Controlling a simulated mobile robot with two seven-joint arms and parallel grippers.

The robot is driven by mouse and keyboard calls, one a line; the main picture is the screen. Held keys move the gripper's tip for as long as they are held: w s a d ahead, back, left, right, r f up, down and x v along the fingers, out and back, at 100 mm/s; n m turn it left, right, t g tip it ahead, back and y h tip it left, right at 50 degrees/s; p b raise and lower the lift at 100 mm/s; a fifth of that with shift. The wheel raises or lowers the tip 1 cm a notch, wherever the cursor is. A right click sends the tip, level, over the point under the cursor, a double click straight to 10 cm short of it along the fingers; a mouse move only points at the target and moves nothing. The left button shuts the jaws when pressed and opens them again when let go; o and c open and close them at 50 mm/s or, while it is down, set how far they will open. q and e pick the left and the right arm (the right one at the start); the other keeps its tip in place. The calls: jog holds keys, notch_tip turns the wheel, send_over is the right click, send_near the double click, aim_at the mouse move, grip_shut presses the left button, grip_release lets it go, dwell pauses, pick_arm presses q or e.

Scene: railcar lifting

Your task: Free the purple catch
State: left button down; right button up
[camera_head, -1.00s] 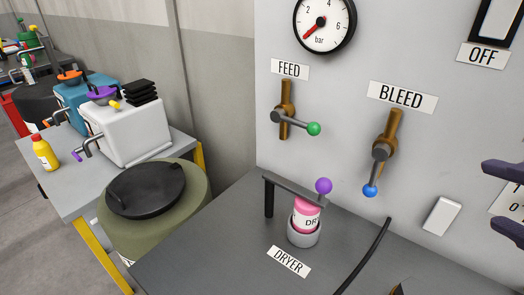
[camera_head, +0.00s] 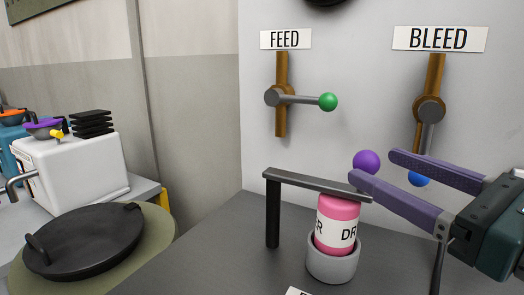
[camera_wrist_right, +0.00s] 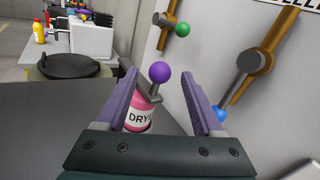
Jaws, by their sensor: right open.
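The catch is a grey bar (camera_head: 310,184) on a dark post, with a purple ball knob (camera_head: 366,162) at its right end. The bar lies across the top of a pink dryer canister (camera_head: 338,220), which stands in a grey cup (camera_head: 333,262). My right gripper (camera_head: 372,164) is open, its purple fingers reaching in from the right beside the knob. In the right wrist view the purple knob (camera_wrist_right: 159,72) shows beyond and between the open fingers (camera_wrist_right: 166,85); I cannot tell whether a finger touches it. My left gripper is not in view.
The feed valve with a green ball (camera_head: 328,102) is on the wall panel above. The bleed valve's blue ball (camera_head: 419,179) is close behind my right fingers. A black-lidded olive drum (camera_head: 85,240) and a white box (camera_head: 75,165) are at left.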

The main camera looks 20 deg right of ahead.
jog(key=w, duration=0.6)
jog(key=shift+w+a, duration=0.4)
grip_shut()
dwell(1.1)
